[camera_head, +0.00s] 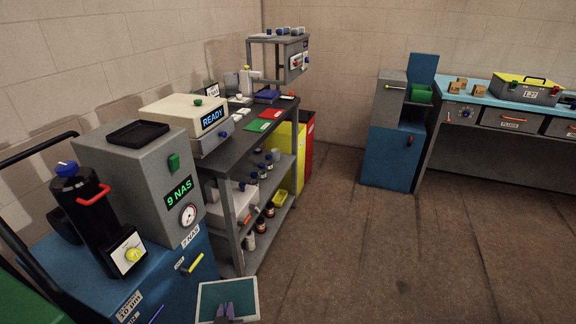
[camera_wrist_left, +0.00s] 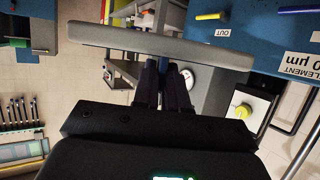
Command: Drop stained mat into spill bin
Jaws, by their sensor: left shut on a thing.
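A flat teal mat with a pale border (camera_head: 240,290) is at the bottom of the head view. My left gripper (camera_head: 228,313) is shut on its near edge. In the left wrist view the mat shows nearly edge-on as a grey slab (camera_wrist_left: 110,38), across the tips of my left gripper (camera_wrist_left: 164,75). I cannot make out a stain on it. A yellow bin (camera_head: 301,158) and a red bin (camera_head: 309,128) stand beyond the dark shelved bench; their labels are not readable, so I cannot tell which is the spill bin. My right gripper is not in view.
The dark bench (camera_head: 238,150) with bottles on its shelves stands between the mat and the bins. A blue cart with a grey "9 NAS" unit (camera_head: 150,180) is at left. A blue cabinet (camera_head: 390,155) and workbench stand at the back right. The brown floor (camera_head: 370,250) is clear.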

